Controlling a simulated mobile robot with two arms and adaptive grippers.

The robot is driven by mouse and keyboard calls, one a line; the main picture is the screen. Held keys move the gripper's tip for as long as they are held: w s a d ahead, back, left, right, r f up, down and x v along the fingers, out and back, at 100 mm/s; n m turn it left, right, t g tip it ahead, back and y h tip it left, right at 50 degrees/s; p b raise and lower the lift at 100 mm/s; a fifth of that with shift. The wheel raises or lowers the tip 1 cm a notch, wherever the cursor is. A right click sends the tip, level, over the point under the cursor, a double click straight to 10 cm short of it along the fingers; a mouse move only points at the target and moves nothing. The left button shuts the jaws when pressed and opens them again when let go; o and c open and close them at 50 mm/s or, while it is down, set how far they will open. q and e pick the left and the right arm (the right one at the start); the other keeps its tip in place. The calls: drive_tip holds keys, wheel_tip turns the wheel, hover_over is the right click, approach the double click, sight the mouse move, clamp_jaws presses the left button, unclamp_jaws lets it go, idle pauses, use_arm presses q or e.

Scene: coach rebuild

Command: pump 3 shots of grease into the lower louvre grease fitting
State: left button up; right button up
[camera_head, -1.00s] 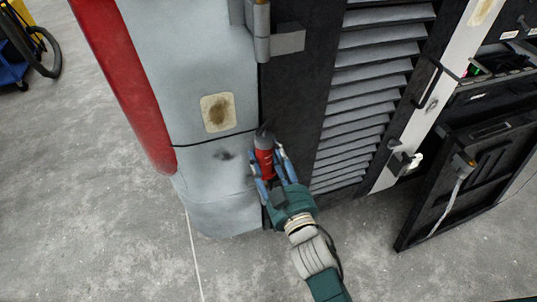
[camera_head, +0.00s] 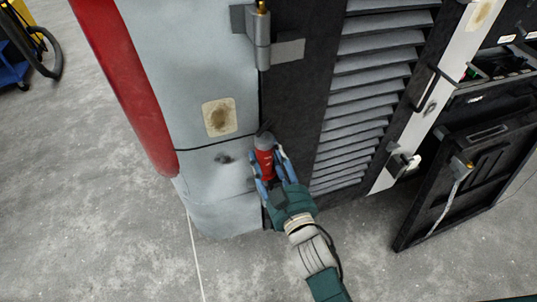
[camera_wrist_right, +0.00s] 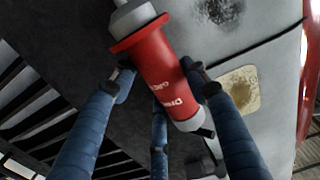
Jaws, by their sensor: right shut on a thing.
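My right gripper (camera_head: 268,172) is shut on a red grease gun (camera_head: 265,160) with grey ends, beside the dark louvred door at its lower left edge. In the right wrist view the grease gun (camera_wrist_right: 160,75) sits tilted between the blue fingers (camera_wrist_right: 155,110), its grey end with a small dark tip at lower right. The louvre door (camera_head: 290,120) has grey slats. A brass-coloured fitting (camera_head: 261,7) shows on top of the grey hinge (camera_head: 259,40). I cannot make out a lower fitting near the gun. My left gripper is out of view.
A pale body panel (camera_head: 190,75) with a stained beige patch (camera_head: 219,117) and a red bumper strip (camera_head: 125,90) lie to the left. An open dark panel (camera_head: 475,185) stands at right. The concrete floor (camera_head: 100,230) is clear at lower left.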

drive_tip(key=shift+r, duration=0.35)
drive_tip(key=shift+p, duration=0.35)
idle(0.6)
drive_tip(key=shift+f+b, duration=0.7)
drive_tip(key=shift+f, duration=0.55)
idle(1.0)
drive_tip(key=shift+r, duration=0.1)
drive_tip(key=shift+r+p, duration=0.85)
drive_tip(key=shift+p, duration=0.1)
drive_tip(key=shift+r, duration=0.25)
drive_tip(key=shift+r+p, duration=0.2)
drive_tip(key=shift+p, duration=0.1)
drive_tip(key=shift+f, duration=0.1)
idle(0.6)
